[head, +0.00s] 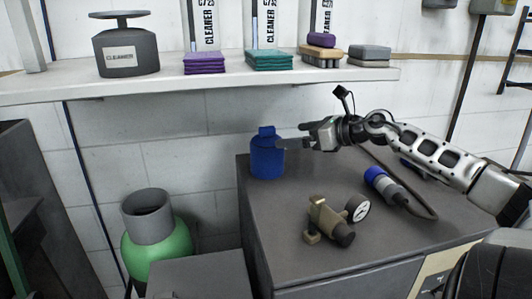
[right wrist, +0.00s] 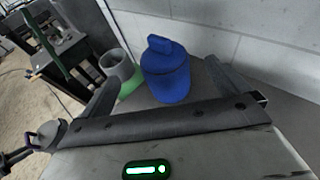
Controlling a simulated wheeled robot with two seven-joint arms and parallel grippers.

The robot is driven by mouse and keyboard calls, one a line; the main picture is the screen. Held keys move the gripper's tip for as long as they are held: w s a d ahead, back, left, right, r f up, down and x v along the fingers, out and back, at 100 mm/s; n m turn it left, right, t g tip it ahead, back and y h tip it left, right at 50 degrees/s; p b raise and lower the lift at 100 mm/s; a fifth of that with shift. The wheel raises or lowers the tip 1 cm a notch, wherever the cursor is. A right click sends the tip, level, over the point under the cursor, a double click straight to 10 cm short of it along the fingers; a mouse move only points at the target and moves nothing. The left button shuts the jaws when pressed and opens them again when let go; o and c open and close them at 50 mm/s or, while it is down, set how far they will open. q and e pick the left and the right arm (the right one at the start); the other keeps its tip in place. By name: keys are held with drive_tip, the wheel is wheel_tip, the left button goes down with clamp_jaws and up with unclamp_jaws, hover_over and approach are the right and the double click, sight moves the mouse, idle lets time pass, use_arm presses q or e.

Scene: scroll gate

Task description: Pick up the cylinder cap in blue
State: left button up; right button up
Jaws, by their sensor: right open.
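The blue cylinder cap (head: 267,158) stands upright near the far left corner of the grey cabinet top, with a small block-like handle on top. My right gripper (head: 280,146) is at the cap's right side, level with its upper part. In the right wrist view the cap (right wrist: 166,72) lies between and beyond the two spread fingers (right wrist: 160,85). The gripper is open and holds nothing. Whether a finger touches the cap cannot be told. My left gripper is not in view.
On the cabinet top (head: 285,230) are a brass regulator with a gauge (head: 330,220) and a blue-grey plug with a cable (head: 385,184). A green gas cylinder (head: 160,245) stands left of the cabinet. A shelf (head: 150,88) with cloths and cleaner bottles runs above.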

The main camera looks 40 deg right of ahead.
sight(272, 137)
use_arm(q)
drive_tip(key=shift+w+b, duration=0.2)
drive_tip(key=shift+b, duration=0.1)
use_arm(e)
drive_tip(key=shift+x, duration=2.25)
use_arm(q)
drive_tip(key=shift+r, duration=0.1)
use_arm(e)
drive_tip(key=shift+w+d, duration=0.1)
drive_tip(key=shift+w+f, duration=0.15)
drive_tip(key=shift+w, duration=0.2)
drive_tip(key=p+x, duration=0.1)
drive_tip(key=x, duration=0.2)
drive_tip(key=shift+w+f+p, duration=0.15)
drive_tip(key=shift+f+p, duration=0.05)
drive_tip(key=shift+p, duration=0.15)
drive_tip(key=shift+w+a+f, duration=0.25)
drive_tip(key=shift+w, duration=0.15)
drive_tip(key=c, duration=0.9)
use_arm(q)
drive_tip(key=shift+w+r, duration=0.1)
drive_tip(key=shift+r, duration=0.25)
use_arm(e)
drive_tip(key=shift+r, duration=0.1)
